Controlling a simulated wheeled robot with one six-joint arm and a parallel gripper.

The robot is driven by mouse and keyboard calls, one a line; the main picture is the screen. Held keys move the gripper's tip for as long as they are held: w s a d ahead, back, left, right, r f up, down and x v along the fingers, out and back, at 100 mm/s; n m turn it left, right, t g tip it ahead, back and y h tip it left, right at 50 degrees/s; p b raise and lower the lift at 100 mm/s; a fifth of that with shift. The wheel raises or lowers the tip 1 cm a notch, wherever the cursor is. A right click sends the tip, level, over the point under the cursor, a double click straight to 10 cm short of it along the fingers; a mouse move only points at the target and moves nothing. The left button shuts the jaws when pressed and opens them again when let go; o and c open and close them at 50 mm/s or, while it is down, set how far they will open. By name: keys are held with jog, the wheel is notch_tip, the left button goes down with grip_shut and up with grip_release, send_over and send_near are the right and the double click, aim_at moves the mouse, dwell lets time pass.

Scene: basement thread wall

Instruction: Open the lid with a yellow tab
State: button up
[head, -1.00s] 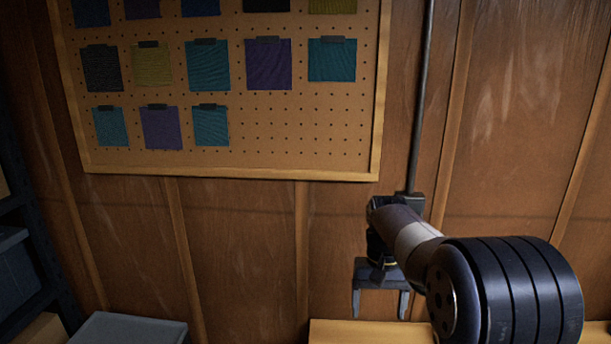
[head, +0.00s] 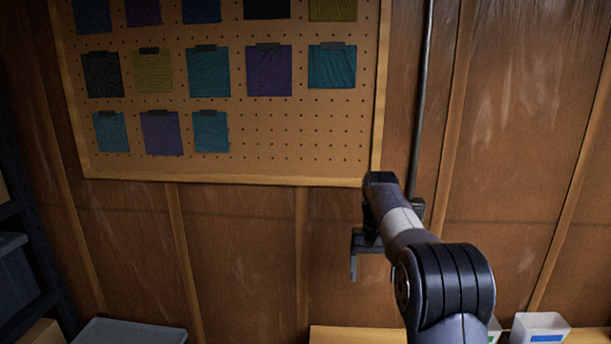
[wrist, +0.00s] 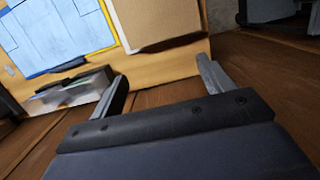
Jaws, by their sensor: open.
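No lid with a yellow tab can be made out for certain in either view. In the head view my gripper (head: 370,262) is in front of the wood wall, above the bench, with its fingers pointing down and partly hidden by my arm. In the wrist view my gripper (wrist: 161,68) is open, with nothing between its fingers. Two small white boxes stand at the lower right of the head view: one with a blue label (head: 540,323) and one with a green mark (head: 494,328), mostly hidden by my arm.
A light wooden bench (head: 345,334) runs along the bottom. In the wrist view a pale blue panel with a yellow edge (wrist: 50,35), a cardboard-coloured block (wrist: 157,18) and a greyish box (wrist: 68,92) lie beyond the fingers. A grey bin (head: 125,332) is lower left.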

jog(key=shift+w, duration=0.8)
dwell(0.4)
